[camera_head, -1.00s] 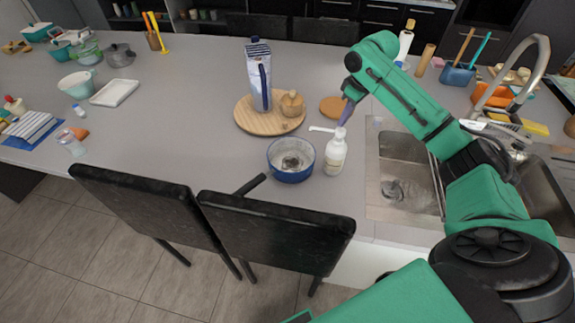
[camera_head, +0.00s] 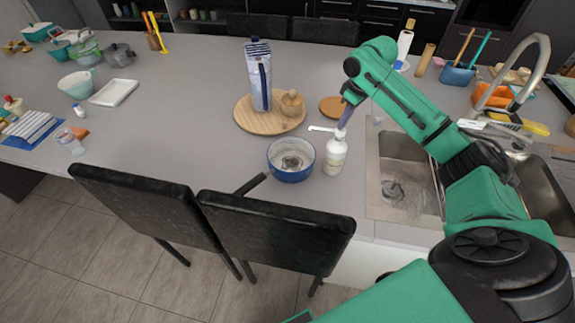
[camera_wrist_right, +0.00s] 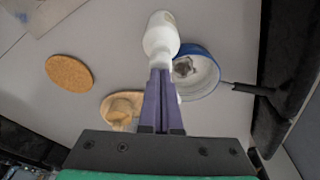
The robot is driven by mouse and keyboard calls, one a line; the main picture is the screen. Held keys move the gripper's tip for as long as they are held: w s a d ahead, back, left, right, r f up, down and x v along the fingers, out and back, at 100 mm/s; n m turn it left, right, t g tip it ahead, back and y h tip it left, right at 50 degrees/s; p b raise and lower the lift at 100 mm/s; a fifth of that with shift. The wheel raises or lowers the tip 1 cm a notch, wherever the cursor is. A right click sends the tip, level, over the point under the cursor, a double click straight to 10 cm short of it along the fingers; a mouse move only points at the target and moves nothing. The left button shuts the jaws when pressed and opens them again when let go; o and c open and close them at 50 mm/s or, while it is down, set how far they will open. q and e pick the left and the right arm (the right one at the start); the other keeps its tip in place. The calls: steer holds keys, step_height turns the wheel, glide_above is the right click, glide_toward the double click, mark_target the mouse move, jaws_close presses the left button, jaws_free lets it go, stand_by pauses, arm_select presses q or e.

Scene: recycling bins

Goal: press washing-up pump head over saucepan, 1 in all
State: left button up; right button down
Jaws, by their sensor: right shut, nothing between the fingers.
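The washing-up bottle (camera_head: 335,156) is white and stands upright on the counter. Its pump spout (camera_head: 322,129) points left, over the rim of the saucepan (camera_head: 290,174). The saucepan is blue with a dark handle and has something greyish inside. My right gripper (camera_head: 345,122) is shut, its purple fingers pointing down at the top of the pump head. In the right wrist view the shut fingers (camera_wrist_right: 162,75) reach the bottle (camera_wrist_right: 161,38) and hide most of the pump head; the saucepan (camera_wrist_right: 196,72) is beside it. My left gripper is not in view.
A round wooden board (camera_head: 262,122) behind the saucepan carries a carton (camera_head: 259,75) and a wooden mortar (camera_head: 291,103). A cork mat (camera_head: 332,106) lies behind the bottle. The sink (camera_head: 402,165) is to the right, and chairs (camera_head: 276,230) stand in front.

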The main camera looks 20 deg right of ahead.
steer(key=shift+f, duration=0.95)
steer(key=shift+r+p, duration=0.75)
steer(key=shift+r, duration=0.8)
step_height(320, 180, up, 6)
